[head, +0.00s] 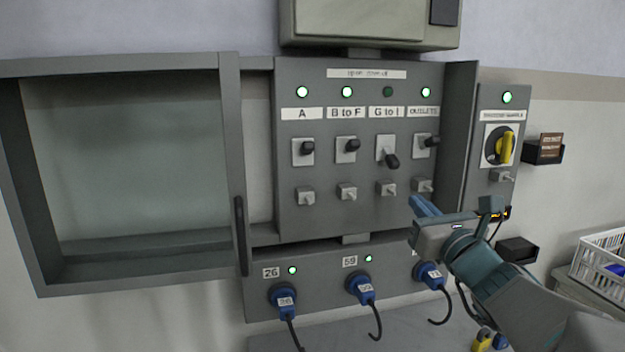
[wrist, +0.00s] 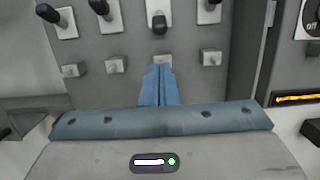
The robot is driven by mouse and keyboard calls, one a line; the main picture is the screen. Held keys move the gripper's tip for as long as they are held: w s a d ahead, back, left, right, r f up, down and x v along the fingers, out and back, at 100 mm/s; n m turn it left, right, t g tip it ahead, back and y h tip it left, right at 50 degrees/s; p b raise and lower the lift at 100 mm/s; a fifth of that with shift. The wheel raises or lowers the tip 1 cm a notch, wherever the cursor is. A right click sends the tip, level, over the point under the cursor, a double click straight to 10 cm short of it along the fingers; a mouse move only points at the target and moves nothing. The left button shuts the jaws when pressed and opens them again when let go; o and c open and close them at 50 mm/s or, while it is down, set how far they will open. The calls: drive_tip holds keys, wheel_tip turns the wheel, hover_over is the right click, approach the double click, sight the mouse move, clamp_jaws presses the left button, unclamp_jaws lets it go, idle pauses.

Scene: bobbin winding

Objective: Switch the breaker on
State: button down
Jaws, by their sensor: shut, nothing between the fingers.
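The breaker panel (head: 350,220) carries a row of black levers under the labels A, B to F, G to I and OUTLETS. The G to I lever (head: 391,160) hangs down, and its lamp (head: 387,92) is dark. The A lever (head: 307,147), B to F lever (head: 352,145) and OUTLETS lever (head: 431,141) point up or sideways, with green lamps lit. My gripper (head: 415,202) is shut and empty, in front of the panel's lower right. In the wrist view its blue fingertips (wrist: 158,70) appear just below the G to I lever (wrist: 158,24), apart from it.
Small toggle switches (head: 347,191) sit below the levers. Blue plugs (head: 360,289) with cables are below. A yellow rotary switch (head: 505,147) is at right, and a white basket (head: 600,255) at far right.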

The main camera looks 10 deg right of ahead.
sight(394, 192)
drive_tip(key=w, duration=0.3)
drive_tip(key=w+r, duration=0.1)
drive_tip(key=w, duration=0.6)
drive_tip(key=shift+a+r+p, duration=0.2)
drive_tip(key=shift+r+p, duration=0.2)
drive_tip(key=shift+s+r+p, duration=0.1)
drive_tip(key=shift+r+p, duration=0.05)
drive_tip(key=shift+p, duration=0.2)
